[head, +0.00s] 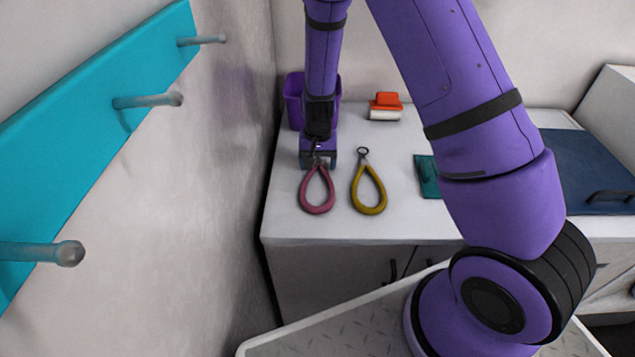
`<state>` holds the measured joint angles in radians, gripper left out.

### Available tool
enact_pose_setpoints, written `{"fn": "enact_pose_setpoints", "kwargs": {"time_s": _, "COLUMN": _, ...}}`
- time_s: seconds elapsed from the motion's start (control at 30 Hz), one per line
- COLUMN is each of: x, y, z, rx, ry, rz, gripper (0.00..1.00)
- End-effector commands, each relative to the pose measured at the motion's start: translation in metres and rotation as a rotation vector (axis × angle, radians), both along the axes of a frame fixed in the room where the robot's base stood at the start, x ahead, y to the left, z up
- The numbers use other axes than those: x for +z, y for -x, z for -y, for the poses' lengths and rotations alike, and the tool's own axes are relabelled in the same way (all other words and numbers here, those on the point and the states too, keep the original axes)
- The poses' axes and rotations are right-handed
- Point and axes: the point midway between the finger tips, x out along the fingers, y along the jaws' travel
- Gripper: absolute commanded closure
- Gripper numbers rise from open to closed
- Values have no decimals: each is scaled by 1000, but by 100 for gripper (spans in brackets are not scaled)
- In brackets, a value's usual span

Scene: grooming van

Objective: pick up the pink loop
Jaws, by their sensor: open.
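The pink loop (317,208) lies on the white countertop near its left front corner. Its round end points toward me and its narrow end lies at the back. My gripper (317,163) is over the narrow end of the pink loop, pointing down. The jaws are open; I cannot tell whether they touch the loop, and the gripper hides the loop's back tip. A yellow loop (370,210) with a dark ring at its back end lies just to the right of the pink loop, apart from it.
A purple bin (293,101) stands behind my gripper by the wall. An orange and white brush (385,106) lies at the back. A teal item (428,177) lies to the right, partly hidden by my arm. A turquoise peg rail (95,75) juts from the left wall.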

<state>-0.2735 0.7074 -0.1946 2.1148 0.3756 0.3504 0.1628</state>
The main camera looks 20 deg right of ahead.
Motion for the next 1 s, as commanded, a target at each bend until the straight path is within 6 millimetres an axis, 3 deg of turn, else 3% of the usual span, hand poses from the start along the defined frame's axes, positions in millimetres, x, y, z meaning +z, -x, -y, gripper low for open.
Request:
{"fn": "enact_pose_setpoints", "kwargs": {"time_s": 0.03, "x": 0, "y": 0, "z": 0, "rx": 0, "ry": 0, "rz": 0, "gripper": 31}}
{"fn": "enact_pose_setpoints", "kwargs": {"time_s": 0.23, "x": 0, "y": 0, "z": 0, "rx": 0, "ry": 0, "rz": 0, "gripper": 76}}
{"fn": "enact_pose_setpoints", "kwargs": {"time_s": 0.73, "x": 6, "y": 0, "z": 0, "rx": 0, "ry": 0, "rz": 0, "gripper": 77}}
{"fn": "enact_pose_setpoints", "kwargs": {"time_s": 1.0, "x": 39, "y": 0, "z": -1, "rx": 1, "ry": -1, "rz": 4, "gripper": 77}}
